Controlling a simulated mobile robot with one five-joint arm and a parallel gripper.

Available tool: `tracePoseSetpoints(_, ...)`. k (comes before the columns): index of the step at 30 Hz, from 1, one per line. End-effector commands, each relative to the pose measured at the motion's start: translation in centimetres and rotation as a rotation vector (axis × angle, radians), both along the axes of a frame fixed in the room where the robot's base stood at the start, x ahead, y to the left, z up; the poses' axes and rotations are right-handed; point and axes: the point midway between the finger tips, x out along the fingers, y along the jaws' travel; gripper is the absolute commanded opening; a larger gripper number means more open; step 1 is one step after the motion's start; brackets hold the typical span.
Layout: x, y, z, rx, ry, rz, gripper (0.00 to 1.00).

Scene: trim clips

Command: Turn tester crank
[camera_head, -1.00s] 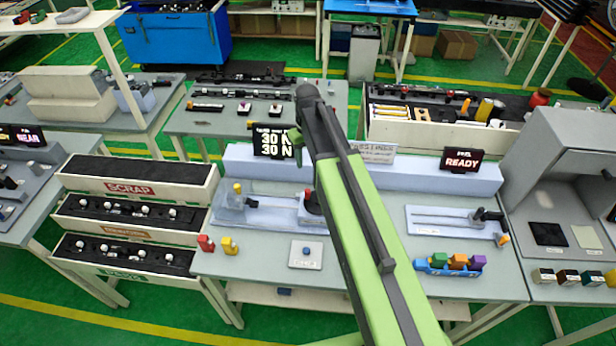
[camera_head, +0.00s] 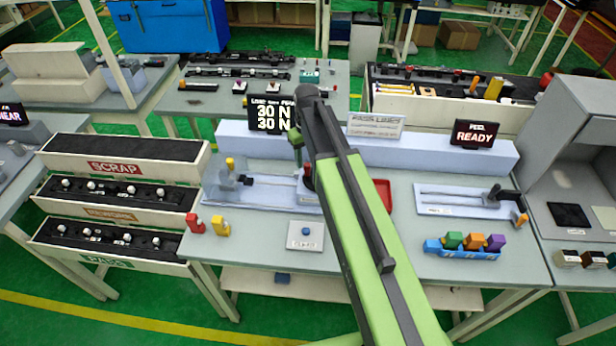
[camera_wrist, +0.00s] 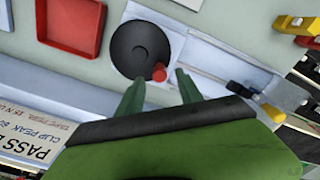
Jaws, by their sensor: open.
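The tester crank, a dark round disc (camera_wrist: 135,40) with a red knob (camera_wrist: 159,73) at its rim, lies in the upper middle of the wrist view. My gripper (camera_wrist: 158,78) is open, its two green fingers pointing toward the crank with the red knob between their tips in the picture. I cannot tell whether they touch it. The tester's pale slide rail with a yellow-tipped black clamp (camera_wrist: 272,113) runs to the right. In the head view the red knob (camera_head: 307,171) shows beside my green arm, which hides most of the crank and my gripper.
A red tray (camera_wrist: 70,22) lies beside the crank. A load display (camera_head: 269,114) reads 30 N. A peel tester (camera_head: 465,201) sits at right under a READY display (camera_head: 475,133). Red and yellow clips (camera_head: 220,226) and a blue-button pad (camera_head: 306,235) are near the front edge.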

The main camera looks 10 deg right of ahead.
Motion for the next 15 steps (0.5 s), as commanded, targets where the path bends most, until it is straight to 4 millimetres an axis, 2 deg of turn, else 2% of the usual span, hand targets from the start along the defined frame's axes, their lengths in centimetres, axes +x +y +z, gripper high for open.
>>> tracePoseSetpoints(1,0.0,0.0,-2.1,0.000,0.000,0.000,0.43)
tracePoseSetpoints(4,0.0,0.0,-3.4,0.000,0.000,0.000,0.43)
tracePoseSetpoints(7,0.0,0.0,-3.9,0.000,0.000,0.001,0.43)
tracePoseSetpoints(15,0.0,0.1,-3.6,0.000,0.000,0.001,0.42)
